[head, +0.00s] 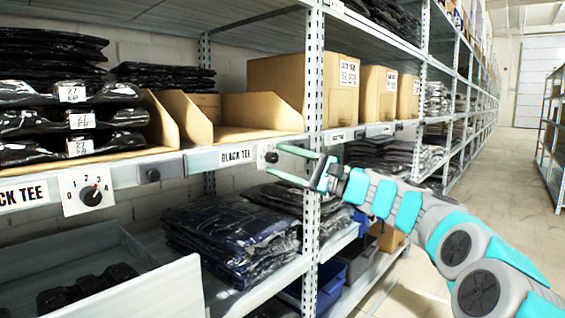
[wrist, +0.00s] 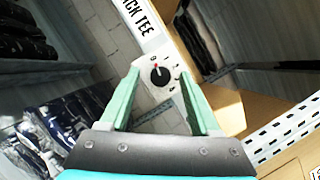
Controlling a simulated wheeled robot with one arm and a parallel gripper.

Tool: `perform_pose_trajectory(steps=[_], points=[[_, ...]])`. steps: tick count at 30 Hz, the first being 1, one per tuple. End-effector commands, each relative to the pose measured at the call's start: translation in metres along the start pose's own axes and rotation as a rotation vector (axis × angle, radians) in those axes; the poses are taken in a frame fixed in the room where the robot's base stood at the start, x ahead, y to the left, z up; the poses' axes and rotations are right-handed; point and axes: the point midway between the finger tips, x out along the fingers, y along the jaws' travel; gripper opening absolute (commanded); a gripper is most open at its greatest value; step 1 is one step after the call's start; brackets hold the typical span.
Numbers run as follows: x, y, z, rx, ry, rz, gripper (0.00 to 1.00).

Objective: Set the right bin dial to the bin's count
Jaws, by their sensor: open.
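The right bin's dial (head: 266,156) is a white plate with a black knob on the shelf rail, beside a BLACK TEE label (head: 237,155). In the wrist view the knob (wrist: 160,76) shows a red mark pointing up at the 0. My gripper (head: 273,160) is open in front of this dial, its green fingers on either side of the knob; contact cannot be told. The right bin (head: 262,111), an open cardboard one above the dial, looks empty where its inside shows. The left bin (head: 165,125) holds several black packs (head: 73,118); its dial (head: 90,194) points to the upper right, near 3.
A metal shelf post (head: 314,90) stands just right of the dial. Closed cardboard boxes (head: 290,85) stand beyond it. Folded dark garments (head: 232,235) lie on the shelf below, and a grey tray (head: 150,285) juts out at lower left. The aisle (head: 480,220) is clear.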

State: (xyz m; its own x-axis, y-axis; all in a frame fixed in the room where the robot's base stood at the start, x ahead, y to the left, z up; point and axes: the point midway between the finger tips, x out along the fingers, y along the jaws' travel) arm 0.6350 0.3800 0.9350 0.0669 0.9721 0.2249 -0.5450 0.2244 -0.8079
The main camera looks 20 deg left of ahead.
Motion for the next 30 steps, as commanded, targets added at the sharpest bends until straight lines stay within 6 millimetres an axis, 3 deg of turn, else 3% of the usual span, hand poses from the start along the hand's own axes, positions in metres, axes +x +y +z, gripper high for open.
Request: perform_pose_trajectory(steps=[7, 15, 21, 30], points=[[-0.009, -0.001, 0.0, 0.0, 0.001, -0.001, 0.63], [-0.052, -0.002, 0.0, -0.001, 0.003, -0.004, 0.63], [-0.073, 0.0, 0.0, 0.0, 0.001, 0.0, 0.63], [-0.078, 0.001, 0.0, 0.0, 0.0, 0.0, 0.63]])
